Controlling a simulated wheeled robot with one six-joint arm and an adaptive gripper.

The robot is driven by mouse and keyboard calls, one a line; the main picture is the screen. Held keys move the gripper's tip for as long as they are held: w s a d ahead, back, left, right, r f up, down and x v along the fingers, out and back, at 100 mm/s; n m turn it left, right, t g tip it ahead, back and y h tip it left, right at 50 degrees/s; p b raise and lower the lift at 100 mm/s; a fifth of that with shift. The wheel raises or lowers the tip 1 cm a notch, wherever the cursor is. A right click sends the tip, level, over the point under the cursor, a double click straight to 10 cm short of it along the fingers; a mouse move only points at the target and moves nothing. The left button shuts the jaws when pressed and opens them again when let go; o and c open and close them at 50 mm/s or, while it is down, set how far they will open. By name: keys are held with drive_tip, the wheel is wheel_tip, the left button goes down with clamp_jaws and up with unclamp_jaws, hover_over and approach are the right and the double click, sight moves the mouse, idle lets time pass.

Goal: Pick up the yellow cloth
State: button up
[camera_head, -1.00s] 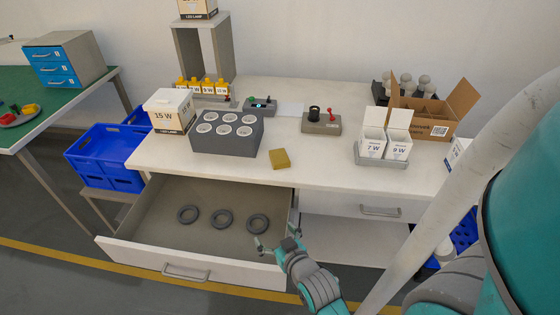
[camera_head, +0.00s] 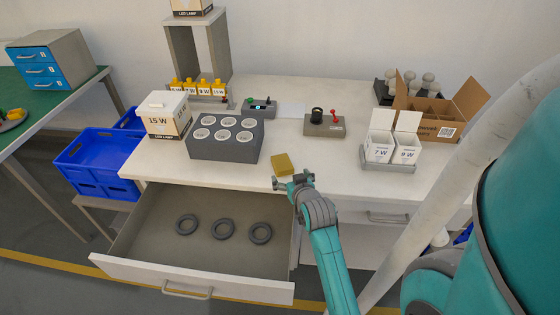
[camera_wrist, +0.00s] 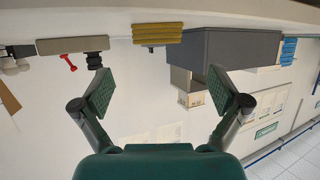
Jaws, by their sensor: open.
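The yellow cloth (camera_head: 283,162), a small folded block, lies on the white bench top near its front edge. My gripper (camera_head: 293,182) is just in front of it, over the bench's front edge, with open, empty fingers. In the wrist view, which looks upside down, the cloth (camera_wrist: 157,33) is ahead and lies between the lines of the two spread fingers (camera_wrist: 166,92). The fingers are apart from it there. In the head view the fingertips are close to the cloth's near side, and I cannot tell whether they touch.
A grey block with round sockets (camera_head: 225,153) stands left of the cloth. A switch box (camera_head: 322,127) is behind it. A tray with white boxes (camera_head: 385,166) stands to the right. An open drawer (camera_head: 145,228) with three grey rings is below the bench's front edge.

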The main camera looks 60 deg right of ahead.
sight(282, 162)
drive_tip(key=x, duration=0.5)
drive_tip(key=shift+w+d, duration=0.15)
drive_tip(key=shift+d, duration=0.2)
drive_tip(key=shift+x, duration=2.6)
drive_tip(key=shift+r, duration=0.2)
drive_tip(key=c, duration=1.2)
wheel_tip(282, 162, up, 10)
